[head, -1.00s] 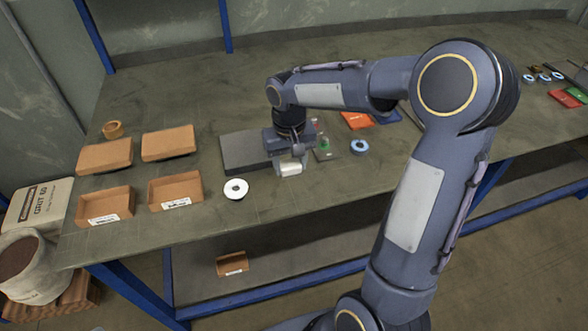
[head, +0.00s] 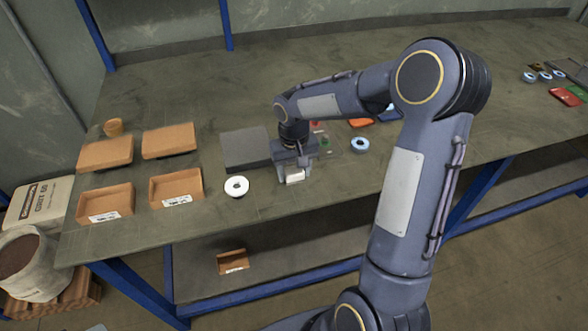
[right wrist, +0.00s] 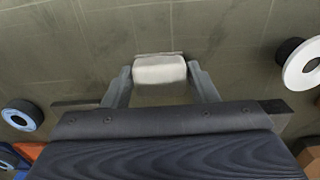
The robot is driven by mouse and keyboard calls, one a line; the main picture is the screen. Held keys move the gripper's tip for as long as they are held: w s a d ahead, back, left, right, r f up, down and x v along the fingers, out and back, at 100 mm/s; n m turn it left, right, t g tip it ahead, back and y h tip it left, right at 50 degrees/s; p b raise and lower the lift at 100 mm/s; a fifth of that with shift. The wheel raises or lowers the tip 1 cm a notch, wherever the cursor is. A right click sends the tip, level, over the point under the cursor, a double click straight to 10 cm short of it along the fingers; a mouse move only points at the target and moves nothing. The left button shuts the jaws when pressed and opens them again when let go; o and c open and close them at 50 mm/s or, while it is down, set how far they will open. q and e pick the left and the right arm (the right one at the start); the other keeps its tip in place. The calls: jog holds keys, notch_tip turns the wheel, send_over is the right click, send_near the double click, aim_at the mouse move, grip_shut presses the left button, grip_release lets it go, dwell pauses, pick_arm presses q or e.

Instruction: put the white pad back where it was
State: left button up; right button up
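The white pad (head: 295,176) is a small pale block between the fingers of my right gripper (head: 294,174). In the right wrist view the pad (right wrist: 160,69) sits between the two fingertips (right wrist: 160,72), which press against its sides. The gripper points down over the workbench, near its front edge. I cannot tell whether the pad touches the bench top. A dark grey flat block (head: 245,150) lies just left of the gripper. My left gripper is not in view.
A white-faced disc (head: 236,187) lies left of the gripper, and a blue disc (head: 360,145) lies right. Brown trays (head: 105,203) stand on the left of the workbench (head: 330,195). Orange and red packets lie behind and far right. The front bench strip right of the gripper is clear.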

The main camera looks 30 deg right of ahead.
aim_at(294, 170)
jog(key=shift+o, duration=1.4)
notch_tip(294, 170, up, 12)
jog(key=s+a+t+y, duration=0.2)
jog(key=s+a, duration=0.1)
jog(key=s, duration=0.8)
jog(key=s+a+n+t+y, duration=0.1)
jog(key=s+a+t, duration=0.2)
jog(key=s, duration=0.8)
jog(key=shift+a+t+y, duration=0.3)
jog(key=shift+a+y, duration=0.1)
jog(key=shift+a, duration=0.25)
